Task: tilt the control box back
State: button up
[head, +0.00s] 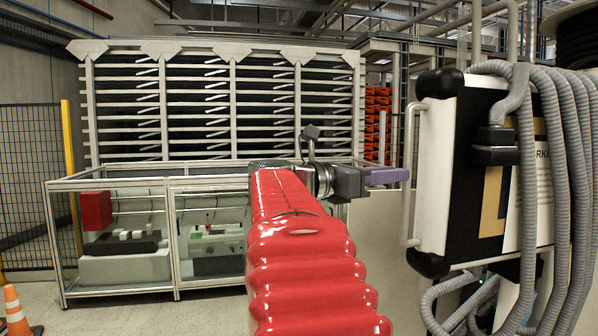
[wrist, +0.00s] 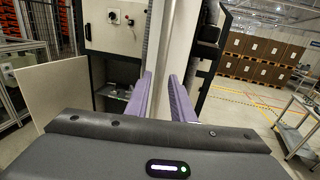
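The control box (head: 466,170) is a white and black case with black corner bumpers at the right of the head view. It stands near upright. A pale bar handle (head: 408,215) runs down its left side. My gripper (head: 402,175), dark with purple fingers, reaches right so that its tips are at the handle. In the wrist view, the purple fingers (wrist: 161,90) are apart, with a pale upright bar (wrist: 163,35) showing between them, which looks like the handle. I cannot tell whether the fingers touch it.
Thick grey hoses (head: 555,190) hang over the box's right side. A framed bench (head: 172,235) stands at the left before a large rack (head: 215,105). An orange cone (head: 15,308) is at the lower left. Stacked boxes (wrist: 262,60) and open floor show in the wrist view.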

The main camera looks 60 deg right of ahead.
jog(key=x, duration=0.5)
jog(key=shift+d, duration=0.15)
jog(key=shift+c, duration=0.4)
grip_shut()
